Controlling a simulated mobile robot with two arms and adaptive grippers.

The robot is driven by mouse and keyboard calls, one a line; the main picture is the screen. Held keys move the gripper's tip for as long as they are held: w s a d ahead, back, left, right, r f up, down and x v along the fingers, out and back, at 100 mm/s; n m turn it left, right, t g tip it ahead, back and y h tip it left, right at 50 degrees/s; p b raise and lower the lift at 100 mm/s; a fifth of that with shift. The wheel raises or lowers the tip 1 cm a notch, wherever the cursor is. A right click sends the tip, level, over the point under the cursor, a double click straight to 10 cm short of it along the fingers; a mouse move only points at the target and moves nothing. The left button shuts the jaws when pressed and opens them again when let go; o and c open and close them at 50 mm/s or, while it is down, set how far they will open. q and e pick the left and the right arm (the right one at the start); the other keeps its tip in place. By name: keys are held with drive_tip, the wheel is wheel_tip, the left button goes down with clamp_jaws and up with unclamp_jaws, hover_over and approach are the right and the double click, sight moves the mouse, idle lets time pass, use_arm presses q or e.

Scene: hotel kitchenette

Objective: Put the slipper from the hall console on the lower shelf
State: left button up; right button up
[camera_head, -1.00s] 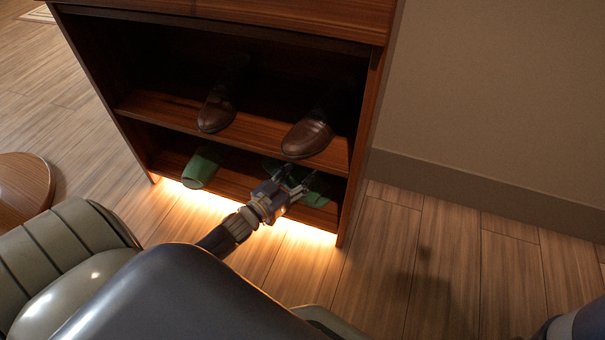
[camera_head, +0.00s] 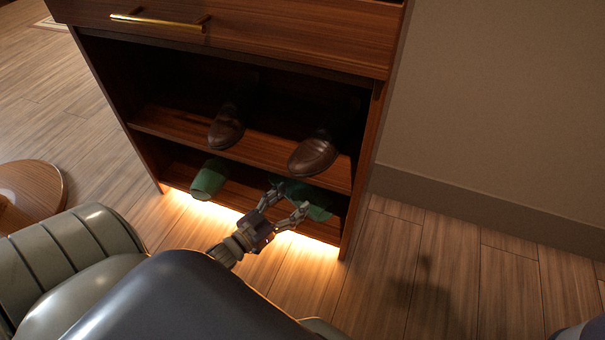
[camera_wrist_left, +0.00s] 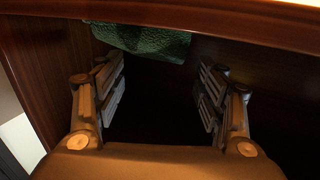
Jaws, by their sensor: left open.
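Two green slippers are on the lower shelf (camera_head: 240,196) of the wooden console. One slipper (camera_head: 209,180) lies at the left. The other slipper (camera_head: 318,202) lies at the right, partly hidden behind my left gripper (camera_head: 288,201). In the left wrist view this green slipper (camera_wrist_left: 145,40) lies at the top, beyond the spread fingers of my left gripper (camera_wrist_left: 160,90). Nothing is between the fingers. My left gripper is open in front of the lower shelf. My right gripper is not in view.
Brown leather shoes (camera_head: 313,155) stand on the middle shelf (camera_head: 262,148) just above. A drawer with a brass handle (camera_head: 158,22) is over them. A round wooden table (camera_head: 35,188) stands at the left. The floor (camera_head: 460,270) at right is clear.

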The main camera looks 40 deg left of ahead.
use_arm(q)
drive_tip(key=s, duration=0.1)
drive_tip(key=s+p, duration=0.1)
drive_tip(key=s, duration=0.1)
drive_tip(key=s+a, duration=0.1)
drive_tip(key=s, duration=0.1)
idle(0.5)
